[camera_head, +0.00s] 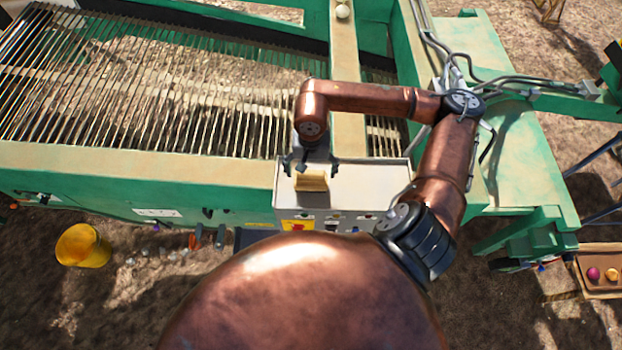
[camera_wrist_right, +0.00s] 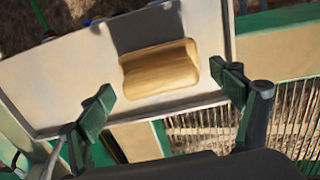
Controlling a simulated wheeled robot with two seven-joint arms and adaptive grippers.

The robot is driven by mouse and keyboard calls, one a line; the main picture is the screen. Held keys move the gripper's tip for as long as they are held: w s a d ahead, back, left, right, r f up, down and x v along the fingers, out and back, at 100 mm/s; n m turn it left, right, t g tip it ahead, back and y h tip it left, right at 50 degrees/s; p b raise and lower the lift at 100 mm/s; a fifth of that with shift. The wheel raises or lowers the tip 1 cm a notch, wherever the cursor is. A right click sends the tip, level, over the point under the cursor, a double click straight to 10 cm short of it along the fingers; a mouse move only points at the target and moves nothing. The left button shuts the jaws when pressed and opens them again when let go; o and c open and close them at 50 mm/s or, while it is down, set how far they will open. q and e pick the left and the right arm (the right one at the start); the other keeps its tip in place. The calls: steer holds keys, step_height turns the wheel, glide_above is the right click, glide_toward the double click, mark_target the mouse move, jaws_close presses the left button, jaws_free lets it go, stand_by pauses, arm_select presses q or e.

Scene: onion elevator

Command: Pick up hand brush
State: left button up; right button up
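The hand brush (camera_head: 311,181) shows as a tan, wooden-looking block on top of the pale control box (camera_head: 345,178). It also shows in the right wrist view (camera_wrist_right: 160,68), lying on the pale panel, with no finger touching it there. My right gripper (camera_head: 311,167) is above the box at the brush. Any bristles are hidden. My left gripper is not in view.
The green machine's beam (camera_head: 130,165) runs behind the box, with a bar grate (camera_head: 180,105) beyond. A yellow bucket (camera_head: 82,246) stands on the ground at left. A tray (camera_head: 600,290) with round produce is at far right. Switches line the box's front.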

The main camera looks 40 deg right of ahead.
steer(key=c, duration=1.9)
steer(key=shift+c, duration=0.2)
steer(key=shift+r, duration=0.1)
steer(key=shift+w+r+b, duration=0.1)
steer(key=shift+r+b, duration=0.4)
steer(key=shift+r, duration=0.05)
steer(key=s+a+r+b, duration=0.4)
steer(key=s+a+r, duration=0.2)
steer(key=s+r, duration=0.5)
steer(key=shift+s+a+r, duration=0.35)
steer(key=shift+s+r, duration=0.05)
steer(key=shift+s, duration=0.35)
